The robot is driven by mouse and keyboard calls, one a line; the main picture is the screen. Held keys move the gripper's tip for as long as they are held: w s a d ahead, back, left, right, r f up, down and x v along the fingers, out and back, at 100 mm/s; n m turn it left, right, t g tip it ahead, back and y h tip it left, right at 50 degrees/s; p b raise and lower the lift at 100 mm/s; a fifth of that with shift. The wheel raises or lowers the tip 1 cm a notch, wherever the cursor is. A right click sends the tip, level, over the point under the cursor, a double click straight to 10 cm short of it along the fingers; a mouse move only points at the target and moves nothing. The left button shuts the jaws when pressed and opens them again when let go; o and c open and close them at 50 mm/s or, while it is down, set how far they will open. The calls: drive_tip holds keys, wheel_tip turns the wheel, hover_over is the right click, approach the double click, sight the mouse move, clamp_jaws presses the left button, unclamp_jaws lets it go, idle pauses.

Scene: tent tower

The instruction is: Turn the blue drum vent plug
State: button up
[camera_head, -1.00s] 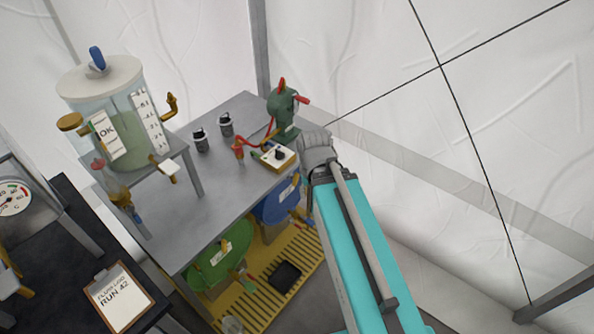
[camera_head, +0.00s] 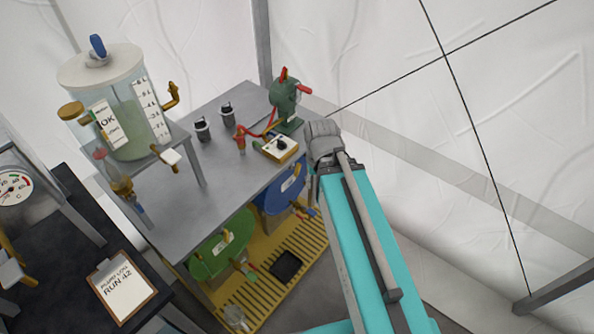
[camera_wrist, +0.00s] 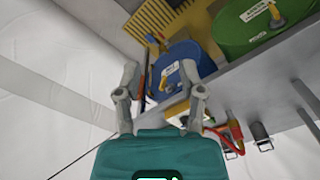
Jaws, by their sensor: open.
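The right finger hides part of the drum's face and label.
A green drum (camera_head: 222,246) lies beside the blue one on a yellow grated pallet (camera_head: 262,300). The grey bench top (camera_head: 190,215) overhangs both drums. A green pump (camera_head: 285,100) and a switch box (camera_head: 277,147) stand on the bench. White tent wall lies right.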

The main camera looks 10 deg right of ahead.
drive_tip(key=w+a+f+m+t+y+b, duration=0.2)
drive_tip(key=w+f+m+y+b, duration=0.35)
drive_tip(key=f+b, duration=0.7)
drive_tip(key=m+t+y+b, duration=0.6)
drive_tip(key=m+t+b, duration=0.6)
drive_tip(key=m+b, duration=2)
approach(298, 169)
drive_tip(key=d+n+b, duration=0.1)
drive_tip(key=s+n+b, duration=0.1)
drive_tip(key=n+b, duration=0.1)
drive_tip(key=s+d+n+b, duration=0.1)
drive_tip(key=n, duration=0.1)
drive_tip(key=shift+s+d+f+b, duration=0.1)
drive_tip(key=shift+d+f+b, duration=0.1)
drive_tip(key=shift+d+b, duration=0.1)
drive_tip(key=shift+n, duration=0.25)
drive_tip(key=x, duration=1.4)
drive_tip(key=shift+s, duration=0.1)
